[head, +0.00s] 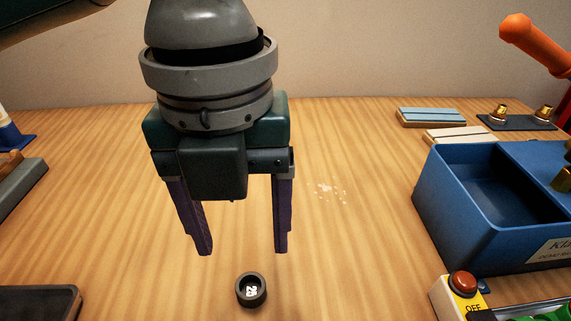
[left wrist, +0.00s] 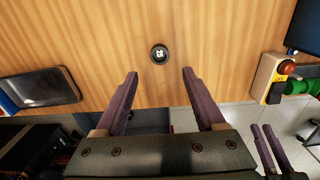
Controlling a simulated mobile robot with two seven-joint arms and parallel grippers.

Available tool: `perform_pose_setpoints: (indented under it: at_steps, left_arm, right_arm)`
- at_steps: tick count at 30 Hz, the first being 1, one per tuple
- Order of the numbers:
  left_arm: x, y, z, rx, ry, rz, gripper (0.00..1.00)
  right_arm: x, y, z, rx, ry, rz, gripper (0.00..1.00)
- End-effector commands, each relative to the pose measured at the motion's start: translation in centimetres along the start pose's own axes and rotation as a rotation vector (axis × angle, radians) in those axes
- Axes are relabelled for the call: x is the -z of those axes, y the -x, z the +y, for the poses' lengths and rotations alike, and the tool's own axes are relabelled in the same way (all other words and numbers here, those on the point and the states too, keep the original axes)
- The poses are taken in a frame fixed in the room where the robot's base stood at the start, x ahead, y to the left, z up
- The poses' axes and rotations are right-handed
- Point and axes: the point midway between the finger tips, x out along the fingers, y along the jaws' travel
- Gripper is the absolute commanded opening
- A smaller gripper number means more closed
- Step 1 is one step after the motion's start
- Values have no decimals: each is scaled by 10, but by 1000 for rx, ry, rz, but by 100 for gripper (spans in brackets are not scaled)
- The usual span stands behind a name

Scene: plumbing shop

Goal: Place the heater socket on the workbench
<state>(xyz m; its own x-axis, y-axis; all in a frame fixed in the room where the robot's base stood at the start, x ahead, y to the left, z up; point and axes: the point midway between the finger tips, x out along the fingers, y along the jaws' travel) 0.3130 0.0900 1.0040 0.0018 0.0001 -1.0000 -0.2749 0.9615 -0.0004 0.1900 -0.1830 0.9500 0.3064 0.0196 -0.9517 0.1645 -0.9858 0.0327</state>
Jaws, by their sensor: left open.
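The heater socket, a small dark round cup with a white number inside (head: 251,290), stands on the wooden workbench (head: 355,240) near its front edge. It also shows in the left wrist view (left wrist: 159,54), beyond the fingertips. My left gripper (head: 243,252) is open and empty, with its two purple fingers pointing down. The socket is apart from both fingers. Purple fingers that look like my right gripper (left wrist: 265,128) show at the lower right of the left wrist view, off the bench; their opening is unclear.
A blue bin (head: 440,205) stands at the right, with a yellow switch box with a red button (head: 462,284) in front of it. A dark tray (head: 38,303) lies at the front left. Blocks (head: 431,117) and brass fittings (head: 498,113) sit at the back right. The bench middle is mostly clear.

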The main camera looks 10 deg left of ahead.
Motion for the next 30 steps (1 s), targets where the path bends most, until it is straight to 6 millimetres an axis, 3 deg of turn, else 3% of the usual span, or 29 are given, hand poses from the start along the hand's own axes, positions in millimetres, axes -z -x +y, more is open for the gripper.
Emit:
perform_pose_setpoints:
  at_steps: [3,8,13,17,21,24,26,30]
  left_arm:
    - [-1,21,0,1,-1,-2,71]
    - [0,34,0,-1,1,0,71]
    - [4,32,-3,14,22,5,71]
    - [23,19,-19,105,184,31,71]
    - [50,5,-41,272,596,103,71]
    - [60,-3,-42,370,988,171,71]
    - [64,-9,-34,407,1240,207,71]
    - [68,-27,10,439,1842,238,71]
  right_arm:
    - [1,4,0,1,-1,1,26]
    - [2,5,0,1,-1,1,26]
    - [2,5,0,1,-1,1,26]
    - [2,4,0,1,-1,1,26]
    - [2,5,0,1,-1,1,26]
    - [2,5,0,0,0,1,26]
    - [2,5,0,0,0,0,26]
    - [2,5,0,0,0,0,26]
